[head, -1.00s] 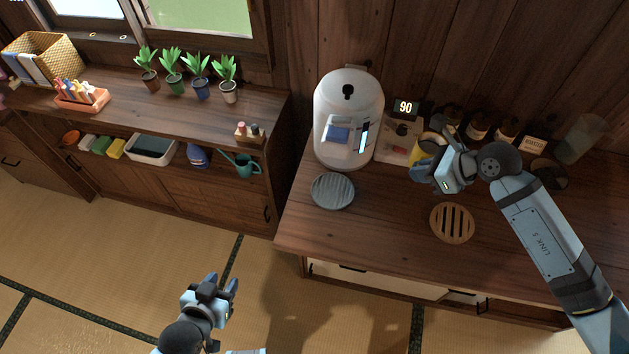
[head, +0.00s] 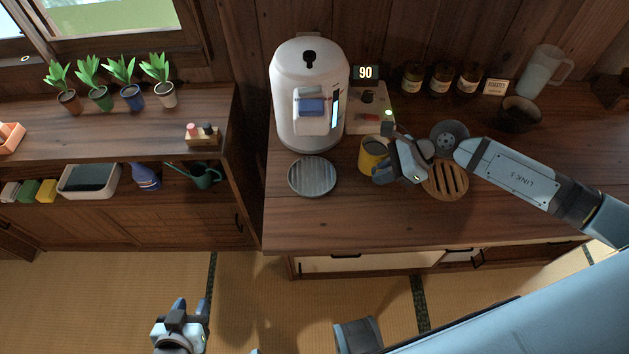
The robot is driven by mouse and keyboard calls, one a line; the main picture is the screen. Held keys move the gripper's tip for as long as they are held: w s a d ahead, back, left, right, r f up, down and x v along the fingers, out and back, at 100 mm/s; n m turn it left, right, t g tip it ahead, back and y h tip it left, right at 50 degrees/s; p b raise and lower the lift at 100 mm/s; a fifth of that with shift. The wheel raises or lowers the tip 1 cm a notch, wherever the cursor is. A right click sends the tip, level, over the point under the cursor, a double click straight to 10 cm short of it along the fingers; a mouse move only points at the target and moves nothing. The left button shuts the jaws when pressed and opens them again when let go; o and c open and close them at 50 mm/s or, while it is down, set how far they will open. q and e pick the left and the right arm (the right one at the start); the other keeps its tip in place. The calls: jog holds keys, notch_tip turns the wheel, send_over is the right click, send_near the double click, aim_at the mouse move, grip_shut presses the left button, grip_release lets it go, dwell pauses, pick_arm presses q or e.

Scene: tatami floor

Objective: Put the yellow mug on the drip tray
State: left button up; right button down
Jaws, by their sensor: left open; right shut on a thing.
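The yellow mug (head: 371,152) is on or just above the dark wooden counter, right of the drip tray; I cannot tell whether it touches the wood. My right gripper (head: 384,172) is shut on the mug from its right side and hides part of it. The drip tray (head: 312,177) is a round grey ribbed disc at the counter's front left, below the white machine, with nothing on it. My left gripper (head: 188,306) is open and empty, low in the picture over the tatami floor, away from the counter.
The white dispenser (head: 311,80) stands behind the drip tray. A small device (head: 368,100) with a "90" display is behind the mug. A round slatted wooden trivet (head: 447,182) lies partly under my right arm. Jars, a dark bowl (head: 519,113) and a pitcher (head: 545,72) stand further right.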

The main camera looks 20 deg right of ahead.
jog(key=w+a+f+p, duration=0.1)
jog(key=a, duration=0.3)
jog(key=w+a+f+p, duration=0.1)
jog(key=a, duration=0.4)
jog(key=w+a+f+p, duration=0.1)
jog(key=w+a, duration=0.1)
jog(key=a, duration=0.3)
jog(key=shift+w+a, duration=0.1)
jog(key=shift+a, duration=0.1)
jog(key=shift+f, duration=0.3)
jog(key=c, duration=1.3)
grip_release()
jog(key=shift+o, duration=0.2)
